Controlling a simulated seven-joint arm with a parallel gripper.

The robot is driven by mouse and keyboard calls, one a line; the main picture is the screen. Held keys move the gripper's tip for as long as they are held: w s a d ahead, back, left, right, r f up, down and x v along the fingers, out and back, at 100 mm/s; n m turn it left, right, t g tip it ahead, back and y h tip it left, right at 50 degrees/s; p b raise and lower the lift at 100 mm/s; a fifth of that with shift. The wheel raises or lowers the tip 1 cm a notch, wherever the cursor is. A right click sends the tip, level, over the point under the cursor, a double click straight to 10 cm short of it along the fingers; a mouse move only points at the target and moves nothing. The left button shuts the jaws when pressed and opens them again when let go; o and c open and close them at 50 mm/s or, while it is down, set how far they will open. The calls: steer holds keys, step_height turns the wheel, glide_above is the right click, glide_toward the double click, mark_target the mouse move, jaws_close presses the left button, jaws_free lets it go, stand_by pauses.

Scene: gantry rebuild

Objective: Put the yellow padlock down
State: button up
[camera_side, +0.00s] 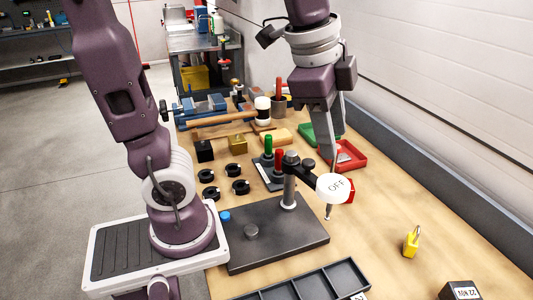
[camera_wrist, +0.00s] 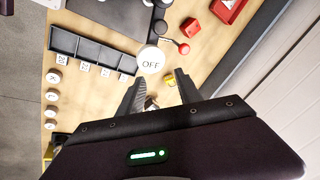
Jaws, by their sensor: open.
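The yellow padlock (camera_side: 411,242) stands on the bare wooden bench at the right in the side view, with nothing gripping it. My gripper (camera_side: 334,160) points down above the bench, up and to the left of the padlock in the side view. In the wrist view my gripper (camera_wrist: 159,78) has its fingers spread, with no object held between them.
A white OFF disc (camera_side: 335,187) on a post's arm stands on a dark plate (camera_side: 270,240). A red tray (camera_side: 350,156) lies behind it. A dark labelled box (camera_side: 460,290) and a divided black tray (camera_side: 305,285) are in front. Bench around the padlock is clear.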

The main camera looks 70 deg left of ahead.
steer(key=s+a+f+n+t, duration=0.2)
steer(key=s+f+n, duration=0.1)
steer(key=s+n, duration=0.6)
steer(key=shift+s+f+n, duration=0.2)
steer(key=shift+s+n, duration=0.2)
steer(key=shift+s, duration=0.65)
steer(key=shift+a, duration=0.1)
